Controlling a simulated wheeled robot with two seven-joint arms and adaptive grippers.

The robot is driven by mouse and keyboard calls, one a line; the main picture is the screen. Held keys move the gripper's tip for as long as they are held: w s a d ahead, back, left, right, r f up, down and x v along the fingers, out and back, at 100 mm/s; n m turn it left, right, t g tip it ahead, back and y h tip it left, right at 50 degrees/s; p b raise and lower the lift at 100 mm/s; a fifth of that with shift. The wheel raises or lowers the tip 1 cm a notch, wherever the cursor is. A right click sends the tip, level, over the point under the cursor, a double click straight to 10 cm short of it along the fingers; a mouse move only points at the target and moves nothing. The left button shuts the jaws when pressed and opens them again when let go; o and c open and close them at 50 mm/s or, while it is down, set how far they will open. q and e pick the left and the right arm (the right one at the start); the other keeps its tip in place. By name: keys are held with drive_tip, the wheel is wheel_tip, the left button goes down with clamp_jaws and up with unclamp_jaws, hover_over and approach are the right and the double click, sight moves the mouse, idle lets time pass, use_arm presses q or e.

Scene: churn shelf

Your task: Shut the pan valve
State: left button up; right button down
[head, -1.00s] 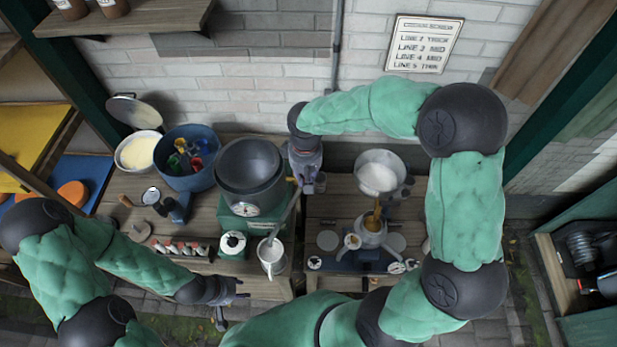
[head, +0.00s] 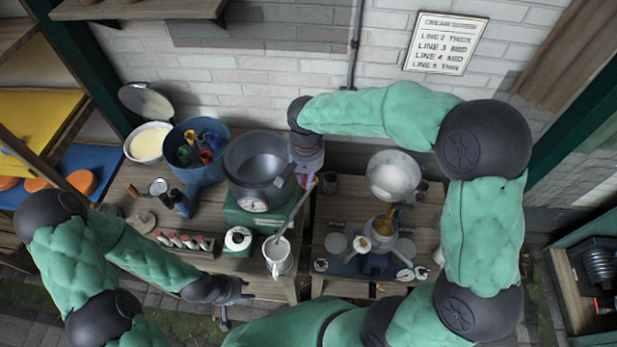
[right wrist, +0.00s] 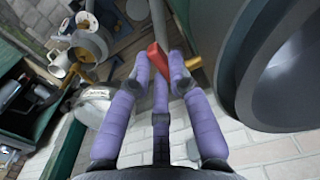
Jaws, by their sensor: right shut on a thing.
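The grey pan (head: 257,160) sits on a green stand (head: 260,218) with a dial. It shows large at the right of the right wrist view (right wrist: 295,85). A grey spout (head: 296,212) slopes from the pan's right side down to a white jug (head: 279,262). A red valve lever (right wrist: 151,62) stands beside a brass piece (right wrist: 194,62) in the right wrist view. My right gripper (right wrist: 160,75) is shut on the red lever; its fingers hide part of it. In the head view it is beside the pan (head: 308,180). My left gripper (head: 243,293) hangs apart at the front; its jaw state is unclear.
A blue pot (head: 188,170) and a cream-filled bowl (head: 148,142) stand left of the pan. A white funnel bowl (head: 393,176) over a grey device stands at right. A rack of small jars (head: 185,242) lies in front. A notice (head: 446,43) hangs on the wall.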

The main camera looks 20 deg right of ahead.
idle(0.5)
drive_tip(key=c, duration=1.1)
unclamp_jaws()
drive_tip(key=shift+c, duration=0.2)
wheel_tip(320, 180, up, 12)
